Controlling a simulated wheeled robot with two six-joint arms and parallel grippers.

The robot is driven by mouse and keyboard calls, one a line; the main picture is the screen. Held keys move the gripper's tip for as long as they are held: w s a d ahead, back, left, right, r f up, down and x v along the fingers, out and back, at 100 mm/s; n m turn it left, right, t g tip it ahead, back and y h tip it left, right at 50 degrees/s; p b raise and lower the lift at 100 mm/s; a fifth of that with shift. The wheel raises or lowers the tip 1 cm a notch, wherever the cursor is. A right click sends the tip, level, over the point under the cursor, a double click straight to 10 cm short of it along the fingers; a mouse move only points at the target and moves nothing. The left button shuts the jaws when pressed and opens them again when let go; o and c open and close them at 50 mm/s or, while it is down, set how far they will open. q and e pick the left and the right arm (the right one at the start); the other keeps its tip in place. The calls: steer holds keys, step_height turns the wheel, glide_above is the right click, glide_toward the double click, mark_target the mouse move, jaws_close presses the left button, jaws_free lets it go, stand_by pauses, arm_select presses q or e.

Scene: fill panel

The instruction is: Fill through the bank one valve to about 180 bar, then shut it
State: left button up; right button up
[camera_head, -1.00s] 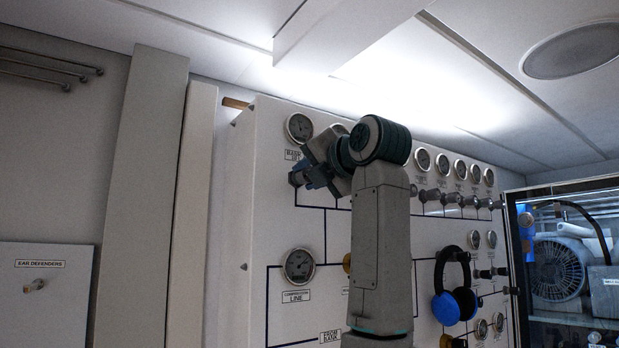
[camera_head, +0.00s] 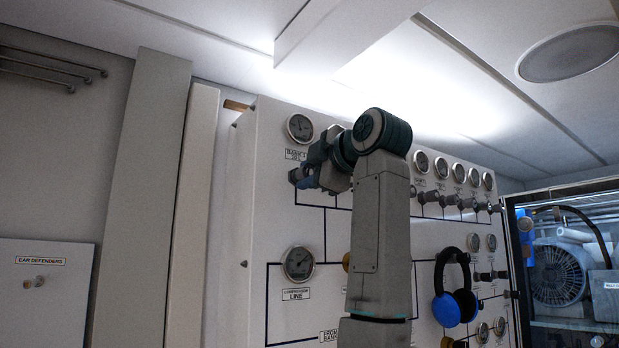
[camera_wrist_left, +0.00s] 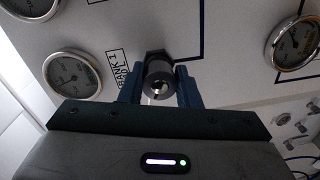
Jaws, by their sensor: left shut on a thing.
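The bank one valve is a dark round knob (camera_wrist_left: 158,77) on the white panel (camera_head: 245,200), beside the BANK 1 label (camera_wrist_left: 118,68). My left gripper (camera_wrist_left: 160,88) has its two blue fingers on either side of this knob and is shut on it. In the head view the left gripper (camera_head: 306,180) is at the panel's upper left, and its wrist hides much of the knob. The bank 1 gauge (camera_head: 300,128) is just above it and also shows in the wrist view (camera_wrist_left: 73,75). Its reading is too small to tell. My right gripper is out of view.
The compressor line gauge (camera_head: 298,264) is below. A row of gauges and valve knobs (camera_head: 455,200) runs to the right. Blue ear defenders (camera_head: 455,290) hang on the panel's right part. A glazed cabinet (camera_head: 570,270) stands at far right.

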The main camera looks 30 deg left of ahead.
arm_select(q)
steer(key=m+b, duration=0.1)
steer(key=m, duration=0.2)
steer(key=shift+s+m, duration=0.1)
steer(key=shift+m, duration=0.2)
steer(key=m+b, duration=0.1)
steer(key=m, duration=0.2)
steer(key=shift+b, duration=0.3)
steer(key=m+b, duration=0.2)
steer(key=m, duration=0.3)
steer(key=shift+g+y, duration=0.3)
steer(key=shift+g, duration=0.1)
steer(key=o, duration=1)
steer(key=shift+c, duration=0.2)
